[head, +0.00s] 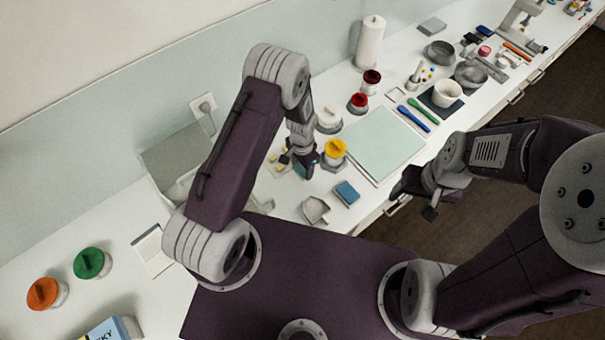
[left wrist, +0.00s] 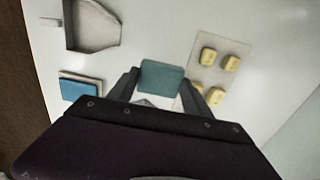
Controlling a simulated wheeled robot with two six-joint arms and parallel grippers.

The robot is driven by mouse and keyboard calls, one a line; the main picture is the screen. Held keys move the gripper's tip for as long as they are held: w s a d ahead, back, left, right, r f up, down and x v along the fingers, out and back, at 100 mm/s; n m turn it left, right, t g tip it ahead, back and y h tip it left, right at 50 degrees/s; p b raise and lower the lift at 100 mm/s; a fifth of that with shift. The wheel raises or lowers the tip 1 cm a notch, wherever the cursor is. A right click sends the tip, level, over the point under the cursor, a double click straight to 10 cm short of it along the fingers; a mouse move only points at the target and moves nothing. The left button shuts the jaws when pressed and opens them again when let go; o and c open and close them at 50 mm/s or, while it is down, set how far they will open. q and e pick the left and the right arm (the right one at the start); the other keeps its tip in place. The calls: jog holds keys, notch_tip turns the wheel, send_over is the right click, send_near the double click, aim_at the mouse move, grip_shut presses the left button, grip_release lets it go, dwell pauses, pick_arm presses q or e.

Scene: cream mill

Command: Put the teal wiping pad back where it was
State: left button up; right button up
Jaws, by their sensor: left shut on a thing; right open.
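The teal wiping pad (left wrist: 162,77) shows in the left wrist view, gripped between the two fingers of my left gripper (left wrist: 160,88). In the head view my left gripper (head: 304,170) is low over the white counter, left of the yellow-lidded jar, and the pad is mostly hidden there. I cannot tell whether the pad touches the counter. My right gripper (head: 414,202) is open and empty, beyond the counter's front edge over the dark floor.
A blue pad (head: 346,193) and a grey scoop (head: 316,210) lie in front of my left gripper. Several yellow blocks on a card (left wrist: 221,60) are close beside it. The yellow-lidded jar (head: 335,152) and a pale green board (head: 383,143) stand to the right.

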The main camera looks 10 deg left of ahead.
aim_at(303, 170)
pick_arm(q)
jog(key=shift+s, duration=0.25)
jog(key=f+b, duration=0.3)
jog(key=f, duration=0.1)
jog(key=shift+s+d, duration=0.2)
jog(key=shift+s, duration=0.1)
jog(key=shift+w+r, duration=0.1)
jog(key=shift+w, duration=0.25)
jog(key=shift+s+a, duration=0.1)
jog(key=o, duration=1.2)
jog(key=shift+s, duration=0.15)
pick_arm(e)
jog(key=f, duration=0.3)
jog(key=shift+s+d, duration=0.15)
jog(key=shift+s, duration=0.25)
